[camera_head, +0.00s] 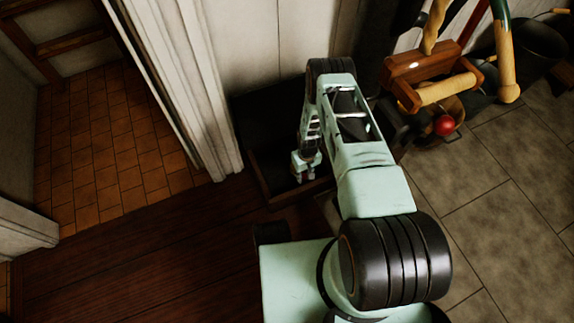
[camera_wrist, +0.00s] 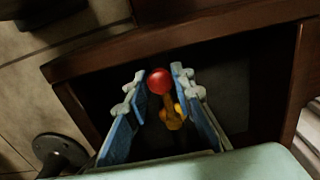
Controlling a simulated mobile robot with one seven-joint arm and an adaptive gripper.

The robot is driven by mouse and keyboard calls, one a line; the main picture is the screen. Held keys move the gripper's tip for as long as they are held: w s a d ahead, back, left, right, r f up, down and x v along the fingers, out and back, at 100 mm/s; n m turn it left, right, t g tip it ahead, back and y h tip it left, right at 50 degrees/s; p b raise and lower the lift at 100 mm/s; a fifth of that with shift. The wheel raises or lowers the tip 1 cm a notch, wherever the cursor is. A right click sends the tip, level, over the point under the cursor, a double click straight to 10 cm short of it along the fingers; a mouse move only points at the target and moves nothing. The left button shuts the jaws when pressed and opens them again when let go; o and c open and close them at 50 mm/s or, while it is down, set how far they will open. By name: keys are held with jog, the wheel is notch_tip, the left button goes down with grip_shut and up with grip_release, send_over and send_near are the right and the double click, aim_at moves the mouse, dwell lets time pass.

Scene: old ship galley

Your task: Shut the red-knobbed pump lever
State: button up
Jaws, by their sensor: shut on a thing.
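In the wrist view a round red knob (camera_wrist: 158,75) sits at the tips of my gripper's two blue and grey fingers (camera_wrist: 160,88). A short brownish lever stem runs from the knob back to a yellow-orange piece (camera_wrist: 174,118) between the fingers. My gripper is shut on the knob, with one finger on each side. The knob is in front of the dark inside of a wooden-framed box (camera_wrist: 180,40). In the head view my gripper (camera_head: 305,170) is low at this dark box (camera_head: 262,170), and the knob in it is hidden from there.
Another red ball (camera_head: 446,125) shows at right in the head view, beside a wooden-handled thing (camera_head: 435,80) and dark pots. A pale door frame (camera_head: 190,90) stands left of the box. Wooden floor (camera_head: 150,255) and grey tiles (camera_head: 500,200) are clear.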

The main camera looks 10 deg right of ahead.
jog(key=shift+a, duration=0.15)
jog(key=shift+s+a, duration=0.15)
jog(key=shift+a, duration=1.5)
